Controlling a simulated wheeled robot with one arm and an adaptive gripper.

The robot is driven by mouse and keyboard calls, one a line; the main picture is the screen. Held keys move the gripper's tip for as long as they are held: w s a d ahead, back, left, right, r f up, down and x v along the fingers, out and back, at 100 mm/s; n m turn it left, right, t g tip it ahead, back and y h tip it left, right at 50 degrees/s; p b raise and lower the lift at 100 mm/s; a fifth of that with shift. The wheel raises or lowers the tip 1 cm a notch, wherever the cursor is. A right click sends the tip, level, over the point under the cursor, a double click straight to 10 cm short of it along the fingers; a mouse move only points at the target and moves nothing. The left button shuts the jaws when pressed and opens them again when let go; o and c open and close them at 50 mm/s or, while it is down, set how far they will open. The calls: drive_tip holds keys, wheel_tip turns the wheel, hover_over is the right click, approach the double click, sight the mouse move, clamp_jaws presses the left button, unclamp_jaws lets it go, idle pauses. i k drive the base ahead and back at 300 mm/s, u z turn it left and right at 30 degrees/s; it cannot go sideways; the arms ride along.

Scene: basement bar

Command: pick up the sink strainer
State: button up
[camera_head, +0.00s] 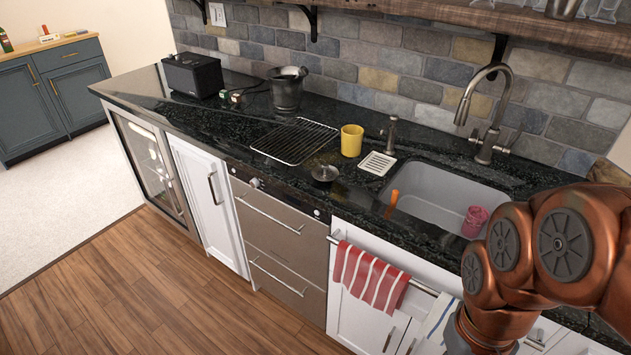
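A small round dark metal piece with a raised knob, which looks like the sink strainer (324,173), lies on the black counter (225,135) near its front edge. It is left of the sink (440,190) and just in front of a wire rack. My copper-coloured arm fills the lower right of the view, over the front of the counter by the sink. My gripper is out of view, so its opening and any contents are hidden.
A yellow cup (351,140), a white slotted dish (377,163) and a wire rack (295,141) are near the strainer. A faucet (487,115) rises behind. Towels hang in front; the wooden floor (165,285) is clear.

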sight(325, 172)
drive_tip(key=u, duration=0.5)
drive_tip(key=k, duration=1.1)
drive_tip(key=u, duration=1.1)
drive_tip(key=i, duration=1.15)
drive_tip(key=z, duration=0.45)
drive_tip(key=i, duration=1.05)
drive_tip(key=z, duration=0.85)
